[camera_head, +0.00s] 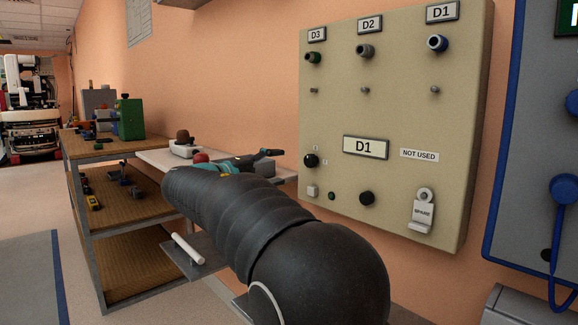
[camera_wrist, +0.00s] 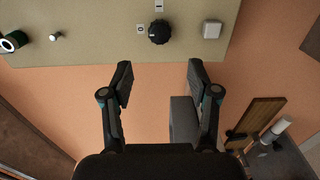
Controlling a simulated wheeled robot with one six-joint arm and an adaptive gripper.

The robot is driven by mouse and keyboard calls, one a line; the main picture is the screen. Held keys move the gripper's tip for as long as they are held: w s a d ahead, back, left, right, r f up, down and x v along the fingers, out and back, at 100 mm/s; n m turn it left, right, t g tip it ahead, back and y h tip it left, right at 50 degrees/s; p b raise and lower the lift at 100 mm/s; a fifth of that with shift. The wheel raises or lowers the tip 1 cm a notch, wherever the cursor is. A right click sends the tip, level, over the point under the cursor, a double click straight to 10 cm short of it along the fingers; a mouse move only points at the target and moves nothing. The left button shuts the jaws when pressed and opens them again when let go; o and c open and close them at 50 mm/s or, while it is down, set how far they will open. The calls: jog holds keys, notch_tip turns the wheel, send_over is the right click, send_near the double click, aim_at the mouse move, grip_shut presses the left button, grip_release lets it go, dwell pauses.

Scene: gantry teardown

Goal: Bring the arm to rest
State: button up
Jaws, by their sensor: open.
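My arm (camera_head: 235,215) reaches away from the camera in the head view, covered in a dark ribbed sleeve. My gripper (camera_wrist: 160,80) is open and empty in the wrist view, its two dark fingers spread apart with orange wall behind them. In the head view the gripper (camera_head: 268,158) is small and partly hidden by the arm, near the lower left of the beige panel (camera_head: 390,105). In the wrist view the panel (camera_wrist: 110,45) lies beyond the fingertips, with a black knob (camera_wrist: 159,32) just above the gap; the fingers do not appear to touch it.
A white shelf (camera_head: 155,159) bears several small items beside the wall. A wooden shelf unit (camera_head: 105,149) with a green block (camera_head: 130,118) stands left. A blue-edged grey panel (camera_head: 535,130) with a blue cable is at right. The floor (camera_head: 28,215) at left is clear.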

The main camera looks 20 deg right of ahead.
jog(key=shift+v, duration=0.8)
jog(key=s+a+f+n+g+y, duration=0.1)
jog(key=s+f+y, duration=0.25)
jog(key=f, duration=0.55)
jog(key=s+a+f+n+g+y, duration=0.1)
jog(key=s+a+f+y, duration=0.3)
jog(key=f, duration=0.6)
jog(key=s+a+f+m+y, duration=0.1)
jog(key=s+f+m+y, duration=0.1)
jog(key=s, duration=0.7)
jog(key=s+a+f+m+t+y+p, duration=0.1)
jog(key=s+y, duration=0.3)
jog(key=s, duration=0.4)
jog(key=s+f+m+y+p, duration=0.1)
jog(key=s+f+m+y, duration=0.2)
jog(key=s, duration=0.6)
jog(key=shift+s+a, duration=0.35)
jog(key=shift+a, duration=0.05)
